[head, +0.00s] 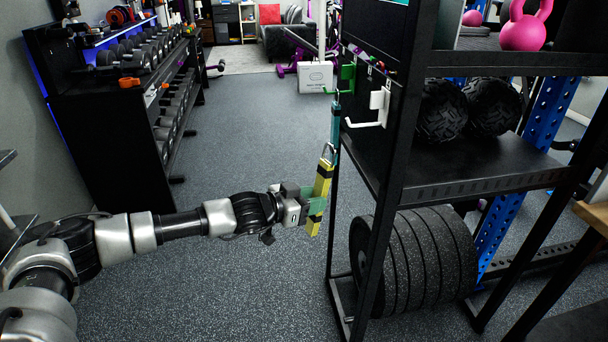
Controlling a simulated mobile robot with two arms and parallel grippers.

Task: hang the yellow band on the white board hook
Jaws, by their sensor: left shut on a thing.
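The yellow band (323,180) hangs long and narrow, slightly tilted, with a metal ring at its top. My left gripper (309,205) is shut on the band near its lower half, left of the rack. The white board hook (376,112) sticks out to the left from the rack's side panel, above and to the right of the band. The band is apart from the white hook in the picture. A teal band (335,122) hangs from a green hook (346,79) further back, just above the yellow band's ring. My right gripper is not in view.
A black rack (470,180) fills the right, with black balls (442,112), a pink kettlebell (527,25) and weight plates (415,262). A dumbbell rack (125,120) stands at left. A white box (315,77) is behind. The floor between is clear.

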